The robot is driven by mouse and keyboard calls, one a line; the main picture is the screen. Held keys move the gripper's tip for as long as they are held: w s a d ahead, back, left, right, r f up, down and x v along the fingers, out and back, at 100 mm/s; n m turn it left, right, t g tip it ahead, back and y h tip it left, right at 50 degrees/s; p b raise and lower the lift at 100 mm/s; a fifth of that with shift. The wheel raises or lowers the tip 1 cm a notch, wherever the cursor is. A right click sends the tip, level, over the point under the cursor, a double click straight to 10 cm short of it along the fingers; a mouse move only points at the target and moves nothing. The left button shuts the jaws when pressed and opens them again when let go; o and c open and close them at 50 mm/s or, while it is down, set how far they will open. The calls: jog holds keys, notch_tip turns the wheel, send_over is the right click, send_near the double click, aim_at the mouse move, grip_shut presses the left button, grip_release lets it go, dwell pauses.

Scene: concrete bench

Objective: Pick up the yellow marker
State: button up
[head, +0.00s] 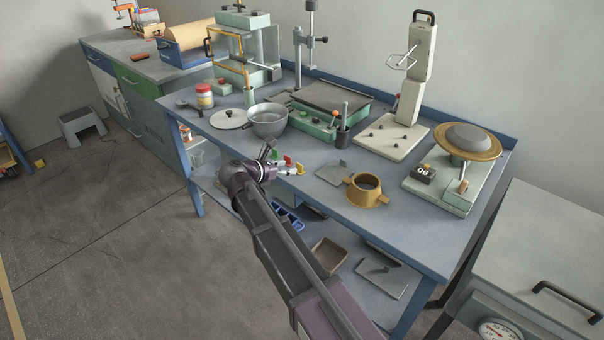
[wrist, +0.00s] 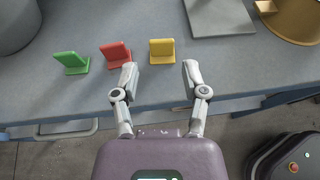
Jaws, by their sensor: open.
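The yellow marker (wrist: 162,51) is a small folded stand on the blue-grey bench top, near its front edge. In the wrist view it stands beyond my gripper (wrist: 160,72), roughly between the two fingertips and apart from them. My gripper is open and empty, with its fingers spread over the front edge of the bench. In the head view the yellow marker (head: 299,168) shows just right of my gripper (head: 275,161), partly crowded by the fingers.
A red marker (wrist: 116,53) stands just left of the yellow one, close to the left finger. A green marker (wrist: 71,62) stands farther left. A grey plate (wrist: 220,17) and a brass ring-shaped part (wrist: 292,20) lie to the right. A metal bowl (head: 269,120) stands behind.

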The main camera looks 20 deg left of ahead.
aim_at(299, 166)
jog(key=shift+w+d, duration=0.1)
jog(key=shift+w, duration=0.05)
jog(key=shift+b+x, duration=0.95)
jog(key=shift+x, duration=1.65)
jog(key=shift+d, duration=0.1)
jog(key=c, duration=0.5)
